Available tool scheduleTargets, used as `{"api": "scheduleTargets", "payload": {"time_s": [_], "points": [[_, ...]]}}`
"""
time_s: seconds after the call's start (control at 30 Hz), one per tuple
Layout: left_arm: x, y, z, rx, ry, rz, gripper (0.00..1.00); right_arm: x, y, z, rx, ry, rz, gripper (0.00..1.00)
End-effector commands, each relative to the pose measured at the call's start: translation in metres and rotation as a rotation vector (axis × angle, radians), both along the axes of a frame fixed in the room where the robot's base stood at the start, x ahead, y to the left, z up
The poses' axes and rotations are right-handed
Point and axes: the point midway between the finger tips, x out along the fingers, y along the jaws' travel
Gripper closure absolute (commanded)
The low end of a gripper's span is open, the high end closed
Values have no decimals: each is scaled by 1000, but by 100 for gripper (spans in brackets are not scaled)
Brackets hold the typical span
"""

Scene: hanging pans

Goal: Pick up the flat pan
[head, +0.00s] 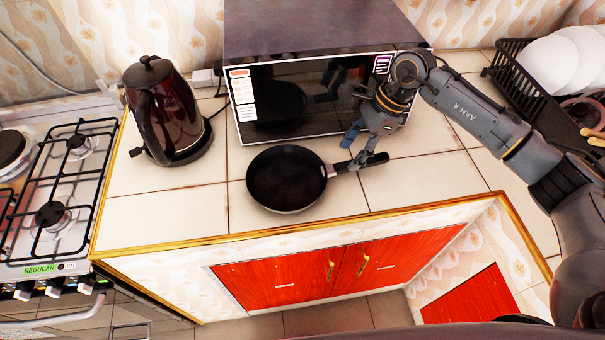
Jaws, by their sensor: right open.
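A flat black pan (286,179) lies on the tiled counter in front of the microwave, in the middle of the head view. Its handle (374,161) points to the right. My right gripper (357,153) is at the handle, its fingers open around or just above it. I cannot tell whether the fingers touch the handle. The pan rests on the counter. My left gripper is not in view.
A microwave (317,100) stands right behind the pan. A dark red kettle (166,110) is to its left, and a gas stove (65,190) is at the far left. A dish rack (535,95) with plates stands at the right. The counter's gold front edge (300,230) is close to the pan.

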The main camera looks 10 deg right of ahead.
Motion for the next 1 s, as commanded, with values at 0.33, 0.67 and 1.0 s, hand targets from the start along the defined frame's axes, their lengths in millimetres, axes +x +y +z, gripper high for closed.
{"api": "scheduleTargets", "payload": {"time_s": [0.33,0.67,1.0], "points": [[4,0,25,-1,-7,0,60,-9,20,-39,1,4,-1,49],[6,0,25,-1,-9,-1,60,-9,22,-46,0,0,0,53],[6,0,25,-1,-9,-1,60,-9,22,-46,1,0,0,100]]}}
